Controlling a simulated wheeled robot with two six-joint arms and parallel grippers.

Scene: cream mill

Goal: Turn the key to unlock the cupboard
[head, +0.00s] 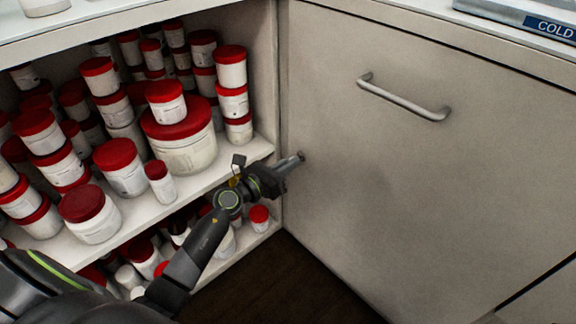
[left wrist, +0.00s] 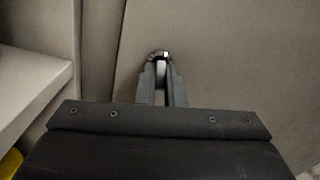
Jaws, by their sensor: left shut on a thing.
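The cupboard door (head: 385,185) is a beige panel with a metal bar handle (head: 403,97) near its top, and it stands shut. My left gripper (head: 297,158) is at the door's left edge, at the lock. In the left wrist view my left gripper (left wrist: 162,72) has its fingers closed together on a small metal key (left wrist: 161,56) against the door face. Most of the key is hidden between the fingers, and its turn angle cannot be told. My right gripper is not in view.
Open shelves (head: 250,150) to the left hold many white jars with red lids, close beside my left arm. A counter (head: 440,35) runs above the door. The dark floor (head: 285,285) below is clear.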

